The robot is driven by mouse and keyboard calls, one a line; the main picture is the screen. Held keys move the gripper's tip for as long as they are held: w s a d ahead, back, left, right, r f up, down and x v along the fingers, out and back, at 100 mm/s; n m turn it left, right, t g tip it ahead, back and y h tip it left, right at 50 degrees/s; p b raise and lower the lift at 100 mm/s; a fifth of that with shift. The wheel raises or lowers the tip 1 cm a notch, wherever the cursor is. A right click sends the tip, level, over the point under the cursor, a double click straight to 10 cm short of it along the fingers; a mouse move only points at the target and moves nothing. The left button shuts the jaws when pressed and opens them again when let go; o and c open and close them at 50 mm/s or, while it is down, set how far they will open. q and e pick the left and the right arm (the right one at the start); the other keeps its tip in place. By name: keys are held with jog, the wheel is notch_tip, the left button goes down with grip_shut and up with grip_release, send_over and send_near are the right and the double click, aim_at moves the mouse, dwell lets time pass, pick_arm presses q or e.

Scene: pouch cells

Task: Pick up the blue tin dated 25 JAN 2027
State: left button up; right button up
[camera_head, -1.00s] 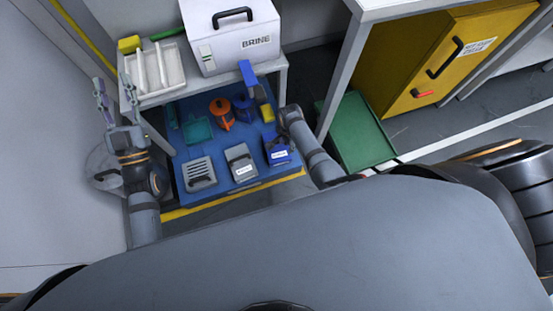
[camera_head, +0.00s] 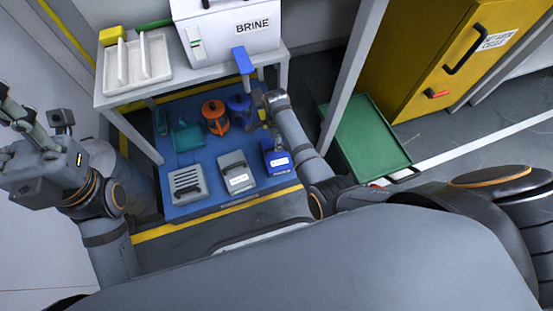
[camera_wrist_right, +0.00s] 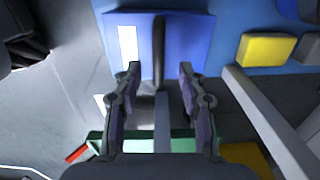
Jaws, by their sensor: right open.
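A blue tin (camera_head: 275,158) with a white label stands at the right front of the blue mat (camera_head: 215,193) on the low shelf. Its label is too small to read. In the right wrist view a blue box-shaped thing (camera_wrist_right: 190,45) with a white label and a dark upright handle fills the top middle. My right gripper (camera_wrist_right: 158,86) is open, its fingers on either side of the lower part of that handle; I cannot tell whether they touch it. In the head view its fingers are hidden. My left gripper (camera_head: 14,108) is raised at the left edge, away from the tins.
Two grey tins (camera_head: 236,172) (camera_head: 186,184) stand left of the blue one. An orange jug (camera_head: 215,116) and a blue jug (camera_head: 240,106) stand behind. A white BRINE box (camera_head: 215,35) sits above. A table leg (camera_head: 350,80) and green tray (camera_head: 368,135) are right.

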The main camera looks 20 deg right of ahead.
aim_at(277, 156)
notch_tip(277, 156, down, 6)
jog(key=b, duration=0.4)
jog(key=shift+s+r+b, duration=0.15)
jog(key=shift+r+b, duration=0.1)
jog(key=shift+b, duration=0.05)
jog(key=shift+r, duration=0.2)
grip_shut()
jog(key=shift+r, duration=0.1)
